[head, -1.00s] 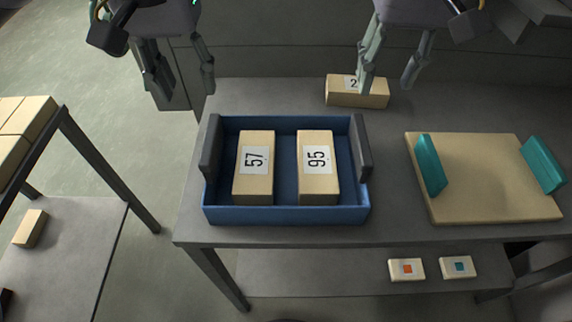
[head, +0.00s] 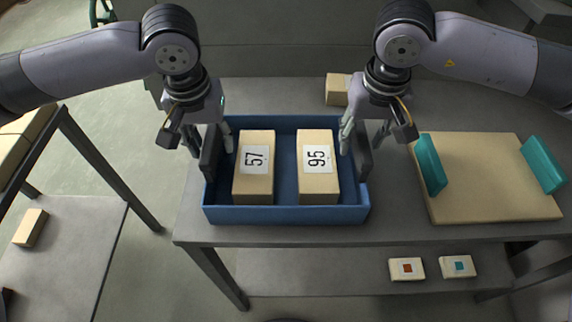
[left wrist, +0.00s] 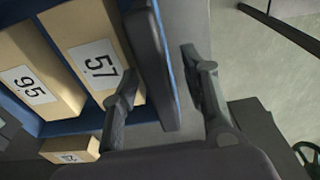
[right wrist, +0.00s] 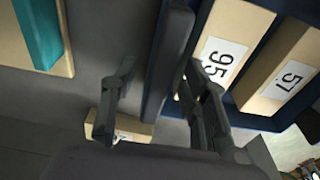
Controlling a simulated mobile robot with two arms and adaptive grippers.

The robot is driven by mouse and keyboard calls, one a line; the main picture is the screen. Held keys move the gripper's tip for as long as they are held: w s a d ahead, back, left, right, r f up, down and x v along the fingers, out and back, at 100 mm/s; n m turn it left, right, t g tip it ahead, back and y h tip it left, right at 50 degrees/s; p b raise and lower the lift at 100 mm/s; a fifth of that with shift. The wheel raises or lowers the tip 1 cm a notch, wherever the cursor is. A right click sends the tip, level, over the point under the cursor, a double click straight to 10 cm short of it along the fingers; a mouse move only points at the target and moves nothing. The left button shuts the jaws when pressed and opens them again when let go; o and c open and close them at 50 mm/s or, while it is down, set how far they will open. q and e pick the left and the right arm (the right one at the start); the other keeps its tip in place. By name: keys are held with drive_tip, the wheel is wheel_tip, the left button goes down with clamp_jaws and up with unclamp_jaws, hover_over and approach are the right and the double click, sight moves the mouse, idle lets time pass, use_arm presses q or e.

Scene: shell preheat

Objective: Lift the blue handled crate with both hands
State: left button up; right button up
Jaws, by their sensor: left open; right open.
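The blue crate (head: 285,214) sits on the grey table and holds a box marked 57 (head: 253,185) and a box marked 95 (head: 318,185). It has a dark handle on each side: the left handle (head: 210,155) and the right handle (head: 363,155). My left gripper (head: 210,147) is open, its fingers on either side of the left handle. In the left wrist view the left handle (left wrist: 152,75) lies between the fingers. My right gripper (head: 363,143) is open at the right handle. In the right wrist view the right handle (right wrist: 168,75) lies between the fingers.
A tan board (head: 485,200) with teal handles stands right of the crate. A small box (head: 336,90) lies behind the crate, partly hidden by my right arm. Two small marked boxes (head: 407,268) lie on the lower shelf. Another table (head: 75,235) is at left.

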use_arm(q)
drive_tip(key=shift+f, duration=0.15)
use_arm(e)
drive_tip(key=shift+f, duration=0.15)
use_arm(q)
clamp_jaws()
use_arm(e)
clamp_jaws()
idle(0.6)
